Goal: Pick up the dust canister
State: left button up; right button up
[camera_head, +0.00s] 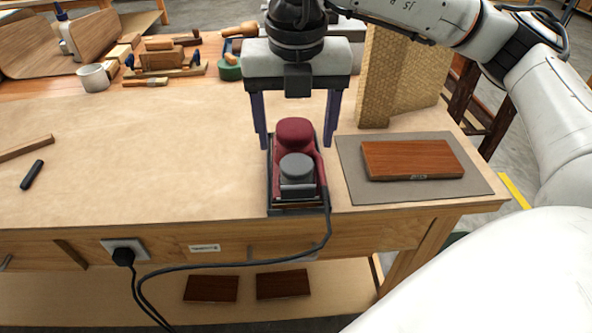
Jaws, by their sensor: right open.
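A dark red electric sander (294,134) stands on the workbench near its front edge. A grey round canister (296,168) sits on the near end of the sander; it looks like the dust canister. My right gripper (295,143) is open, pointing down over the sander. Its two dark fingers are on the left and right of the red body, behind the grey canister, with nothing seen between them but the sander. I cannot tell whether the fingers touch it. My left gripper is out of view.
A grey mat (357,189) with a reddish wood board (412,159) lies to the right. A woven tan block (378,85) stands behind it. The sander's cable (230,265) hangs over the front edge to a socket (125,248). The bench left of the sander is mostly clear.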

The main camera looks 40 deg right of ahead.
aim_at(297, 164)
jog(key=shift+w+d+f+p, duration=0.1)
jog(key=shift+f+p, duration=0.05)
jog(key=shift+f, duration=1.05)
jog(key=shift+w+d+f+p, duration=0.1)
jog(key=shift+d+f+p, duration=0.05)
jog(key=shift+f, duration=1)
jog(key=shift+w+d+f+p, duration=0.1)
jog(key=shift+f+p, duration=0.05)
jog(key=shift+f, duration=1.05)
jog(key=c, duration=1.3)
